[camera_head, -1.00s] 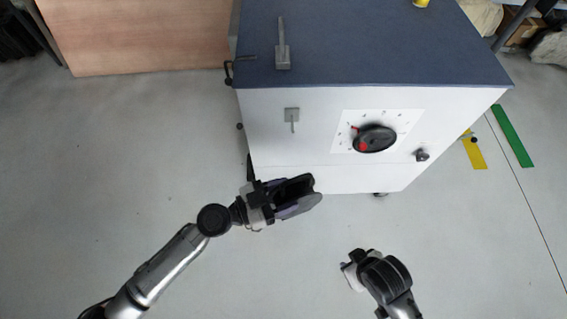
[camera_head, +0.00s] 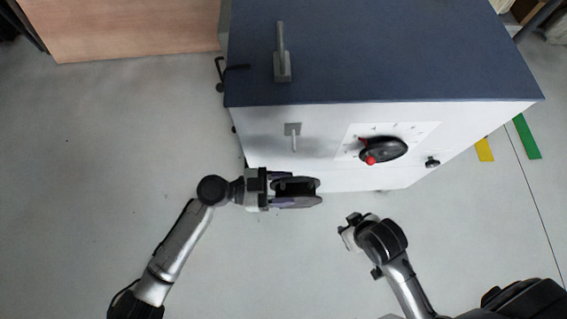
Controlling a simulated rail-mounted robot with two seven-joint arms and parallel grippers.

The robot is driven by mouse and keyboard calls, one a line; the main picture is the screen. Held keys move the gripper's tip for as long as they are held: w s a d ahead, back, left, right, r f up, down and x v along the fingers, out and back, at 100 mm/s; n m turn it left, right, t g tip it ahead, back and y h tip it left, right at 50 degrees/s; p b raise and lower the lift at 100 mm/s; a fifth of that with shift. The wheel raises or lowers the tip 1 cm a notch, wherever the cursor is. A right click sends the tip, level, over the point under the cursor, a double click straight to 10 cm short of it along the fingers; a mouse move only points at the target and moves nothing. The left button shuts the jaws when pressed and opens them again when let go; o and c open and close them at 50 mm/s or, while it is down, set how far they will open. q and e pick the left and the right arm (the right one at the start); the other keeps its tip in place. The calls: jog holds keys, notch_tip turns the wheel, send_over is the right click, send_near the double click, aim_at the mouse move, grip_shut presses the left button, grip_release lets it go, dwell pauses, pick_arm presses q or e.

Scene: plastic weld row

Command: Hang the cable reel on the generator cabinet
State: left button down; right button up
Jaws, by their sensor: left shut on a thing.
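The cable reel (camera_head: 310,201) is dark, with two round flanges seen nearly edge-on. My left gripper (camera_head: 270,188) is shut on the reel's left side and holds it in front of the cabinet, near its lower front edge in the picture. The generator cabinet (camera_head: 400,60) has a dark blue top and a white front. A small grey peg on a square plate (camera_head: 293,130) sticks out of the front, above the reel in the picture and apart from it. My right gripper (camera_head: 350,230) is right of the reel, apart from everything; its jaw opening is unclear.
The cabinet front also carries a black dial with a red mark (camera_head: 384,150) and a small black knob (camera_head: 432,162). A grey post (camera_head: 282,65) stands on the top. A black bracket (camera_head: 220,75) juts from the left side. Floor on the left is clear.

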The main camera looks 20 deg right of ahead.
pick_arm(q)
jog(key=shift+w+d+r, duration=0.1)
jog(key=shift+w, duration=0.1)
jog(key=shift+w+d, duration=0.1)
jog(key=shift+w, duration=0.25)
jog(key=w+d+f+b, duration=0.2)
jog(key=w+f+b, duration=0.1)
jog(key=w+b, duration=0.3)
jog(key=shift+w+d+b, duration=0.15)
jog(key=shift+w+b, duration=0.2)
jog(key=shift+w, duration=0.75)
pick_arm(e)
notch_tip(320, 180, down, 7)
jog(key=s, duration=0.1)
jog(key=shift+s+a, duration=0.2)
jog(key=shift+f, duration=0.1)
jog(key=shift+a, duration=0.1)
dwell(0.4)
